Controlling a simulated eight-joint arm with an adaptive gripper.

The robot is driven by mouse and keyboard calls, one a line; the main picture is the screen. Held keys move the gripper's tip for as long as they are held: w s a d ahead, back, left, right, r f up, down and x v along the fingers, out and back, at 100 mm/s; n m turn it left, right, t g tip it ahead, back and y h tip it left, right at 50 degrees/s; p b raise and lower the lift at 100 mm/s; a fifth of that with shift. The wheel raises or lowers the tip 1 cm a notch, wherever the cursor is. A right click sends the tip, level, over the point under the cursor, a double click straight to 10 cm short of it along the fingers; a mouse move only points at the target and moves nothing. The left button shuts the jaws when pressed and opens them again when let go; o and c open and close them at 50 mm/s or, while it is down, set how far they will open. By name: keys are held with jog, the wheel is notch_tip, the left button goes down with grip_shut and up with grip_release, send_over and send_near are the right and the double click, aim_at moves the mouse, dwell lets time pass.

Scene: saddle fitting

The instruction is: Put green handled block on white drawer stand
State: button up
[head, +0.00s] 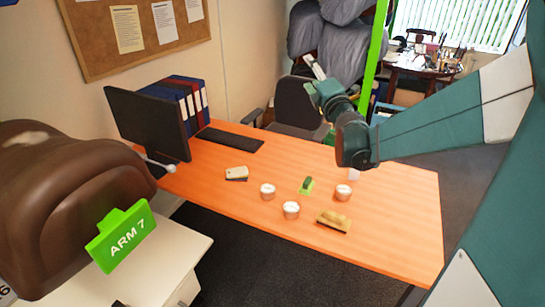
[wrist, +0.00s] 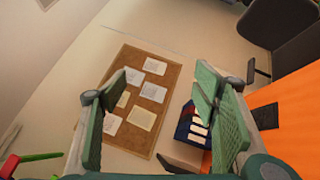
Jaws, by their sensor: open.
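A small green handled block (head: 306,185) lies on the orange table, between several white round tubs. The white drawer stand (head: 168,257) is at the lower left, below the table's left end. Its top is partly hidden by a large brown leather form and a green sign. My gripper (head: 315,80) is raised above the back of the table, pointing up and left, away from the block. In the wrist view my gripper (wrist: 165,105) has its two green-padded fingers wide apart, with nothing between them. The block and the stand do not show in the wrist view.
White tubs (head: 291,210) stand close around the block. A brush (head: 333,221) and a small stack (head: 237,173) lie nearby on the table (head: 405,225). A monitor (head: 148,122) and binders (head: 190,95) stand at back left.

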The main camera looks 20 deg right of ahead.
jog(key=w+d+f+n+y, duration=0.2)
jog(key=w+f+n+y, duration=0.25)
jog(key=f+n, duration=0.35)
jog(key=n+g+y, duration=0.7)
jog(key=n+g, duration=0.4)
jog(key=n, duration=0.6)
send_near(309, 180)
jog(key=shift+w+a+f, duration=0.35)
jog(key=shift+a+f, duration=0.1)
jog(key=shift+t, duration=0.3)
jog(key=shift+x, duration=1.3)
